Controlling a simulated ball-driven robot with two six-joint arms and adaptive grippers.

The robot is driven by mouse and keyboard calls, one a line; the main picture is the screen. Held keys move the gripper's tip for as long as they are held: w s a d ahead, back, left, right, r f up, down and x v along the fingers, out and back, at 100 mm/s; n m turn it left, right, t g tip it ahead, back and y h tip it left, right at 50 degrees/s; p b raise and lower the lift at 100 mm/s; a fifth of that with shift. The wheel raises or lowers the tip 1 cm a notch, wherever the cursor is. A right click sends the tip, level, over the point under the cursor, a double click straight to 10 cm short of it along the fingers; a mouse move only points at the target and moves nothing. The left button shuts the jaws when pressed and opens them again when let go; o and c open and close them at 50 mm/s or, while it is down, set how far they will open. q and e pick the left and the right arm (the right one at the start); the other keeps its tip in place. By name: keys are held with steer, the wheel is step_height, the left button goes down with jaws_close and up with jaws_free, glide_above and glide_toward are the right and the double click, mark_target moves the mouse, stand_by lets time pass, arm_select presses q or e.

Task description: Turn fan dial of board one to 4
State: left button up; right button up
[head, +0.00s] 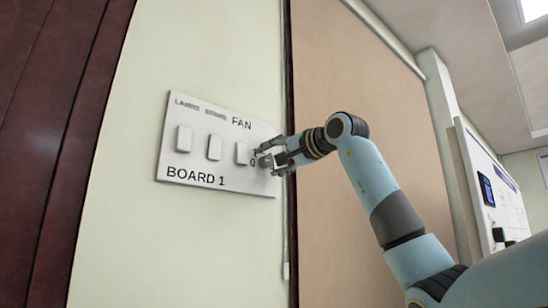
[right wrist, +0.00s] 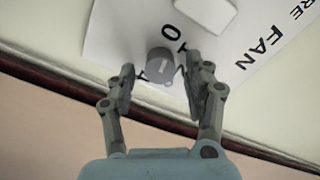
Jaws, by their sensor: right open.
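Board 1 (head: 225,177) is a white wall panel with raised white switches, the labels "FAN" and "BOARD 1", and a grey round fan dial (head: 265,161) at its right end. The dial also shows in the right wrist view (right wrist: 160,62), with the marks 0 and 1 beside it; its other marks are partly hidden. My right gripper (head: 267,161) is at the dial. In the right wrist view its open fingers (right wrist: 158,88) stand on either side of the dial, with gaps visible. I cannot tell the dial's exact setting. My left gripper is not in view.
A dark wooden panel (head: 50,120) stands at the left and a tan panel (head: 340,70) at the right of the pale wall strip. A thin cord (head: 287,220) hangs right of the board. Another white board (head: 490,195) is at far right.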

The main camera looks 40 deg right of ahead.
steer(key=shift+c, duration=0.3)
jaws_close()
